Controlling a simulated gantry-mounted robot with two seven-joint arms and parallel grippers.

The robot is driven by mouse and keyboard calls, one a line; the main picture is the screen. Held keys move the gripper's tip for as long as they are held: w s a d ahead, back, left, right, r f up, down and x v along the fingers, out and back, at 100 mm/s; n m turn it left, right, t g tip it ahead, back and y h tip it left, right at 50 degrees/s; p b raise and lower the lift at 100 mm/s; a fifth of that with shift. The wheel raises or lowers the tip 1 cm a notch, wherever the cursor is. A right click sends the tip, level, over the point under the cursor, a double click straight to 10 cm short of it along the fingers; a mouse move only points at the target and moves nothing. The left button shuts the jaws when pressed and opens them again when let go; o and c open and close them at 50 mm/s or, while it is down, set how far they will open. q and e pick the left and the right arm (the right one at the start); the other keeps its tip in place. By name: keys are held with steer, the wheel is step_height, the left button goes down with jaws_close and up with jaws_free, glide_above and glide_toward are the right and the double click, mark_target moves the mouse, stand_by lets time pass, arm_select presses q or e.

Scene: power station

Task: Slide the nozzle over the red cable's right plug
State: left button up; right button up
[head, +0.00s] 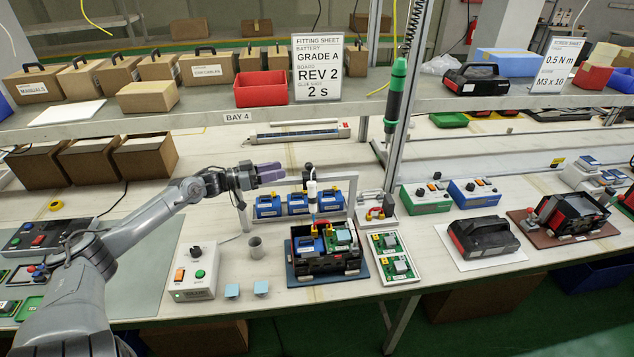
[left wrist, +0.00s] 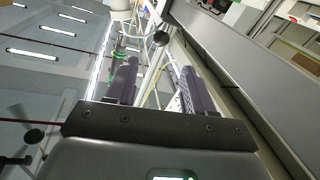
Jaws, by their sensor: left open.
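My left gripper (head: 280,172) is in the air above the bench, left of the upright white nozzle tool (head: 311,189). It is open and empty; its two dark fingers stand apart in the left wrist view (left wrist: 158,80). The nozzle tool has a black top and hangs at the frame above the open black housing (head: 326,265). A red cable (head: 322,224) shows small at the housing's back, near a blue battery (head: 307,244) and a green board (head: 342,238). Its right plug is too small to make out. My right gripper is not in view.
A grey frame (head: 352,190) with blue packs (head: 268,206) stands behind the housing. A tray of green boards (head: 395,258) is at right. A green screwdriver (head: 395,92) hangs at back right.

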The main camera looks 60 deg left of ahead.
mark_target(309, 165)
arm_select(q)
steer(key=b+x, duration=0.1)
steer(key=x, duration=0.1)
steer(key=b+x, duration=0.1)
steer(key=x, duration=0.2)
steer(key=f+b+x, duration=0.1)
steer(key=b+x, duration=0.1)
steer(key=x, duration=0.1)
steer(key=shift+d, duration=0.1)
steer(key=shift+b+x, duration=0.55)
steer(key=shift+x, duration=0.9)
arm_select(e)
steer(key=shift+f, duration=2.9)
arm_select(q)
steer(key=shift+c, duration=0.3)
jaws_close()
